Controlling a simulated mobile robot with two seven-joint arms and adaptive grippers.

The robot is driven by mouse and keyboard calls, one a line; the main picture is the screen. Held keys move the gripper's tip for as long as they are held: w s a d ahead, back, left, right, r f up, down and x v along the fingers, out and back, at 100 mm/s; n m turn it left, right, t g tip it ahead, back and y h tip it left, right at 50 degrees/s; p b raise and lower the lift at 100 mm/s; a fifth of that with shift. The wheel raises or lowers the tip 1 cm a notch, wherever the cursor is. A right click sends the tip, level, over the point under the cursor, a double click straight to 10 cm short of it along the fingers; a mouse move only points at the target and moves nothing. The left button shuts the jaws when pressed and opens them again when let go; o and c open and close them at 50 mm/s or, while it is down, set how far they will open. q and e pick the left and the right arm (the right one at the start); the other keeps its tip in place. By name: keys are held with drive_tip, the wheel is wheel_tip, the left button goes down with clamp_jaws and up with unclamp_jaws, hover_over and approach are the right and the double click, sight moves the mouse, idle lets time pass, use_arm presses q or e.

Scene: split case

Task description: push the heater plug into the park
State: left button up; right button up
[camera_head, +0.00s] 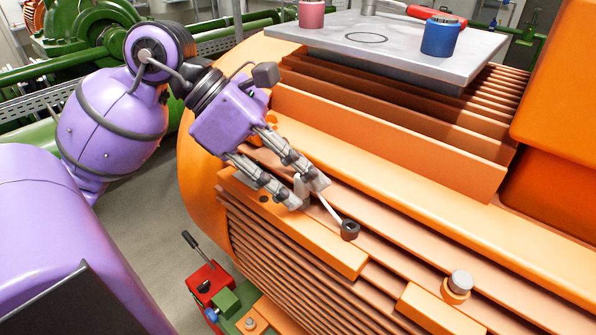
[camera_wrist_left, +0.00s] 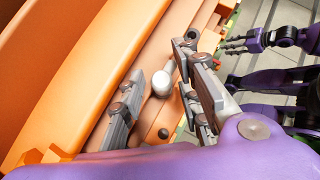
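A white, round-ended piece (camera_wrist_left: 162,82), which I take to be the heater plug, sits between the fingers of my left gripper (camera_wrist_left: 165,100). A gap shows on its left side; whether the right finger touches it I cannot tell. In the head view my left gripper (camera_head: 308,194) is over the orange ribbed housing, fingers apart. A pale rod runs from there to a dark ring-like end (camera_head: 349,230). A dark round hole (camera_wrist_left: 162,133) lies near the white piece; which thing is the park I cannot tell. My right gripper (camera_wrist_left: 240,44) shows small in the left wrist view.
The orange housing (camera_head: 390,125) has long ridges and fins. A grey-capped post (camera_head: 459,284) stands at the lower right. A grey plate (camera_head: 345,24) on top carries a blue cup (camera_head: 440,37), a pink cup (camera_head: 311,14) and a red-handled tool (camera_head: 425,13). A red box with a lever (camera_head: 207,280) is below.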

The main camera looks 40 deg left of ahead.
idle(0.3)
use_arm(q)
drive_tip(key=v, duration=1.2)
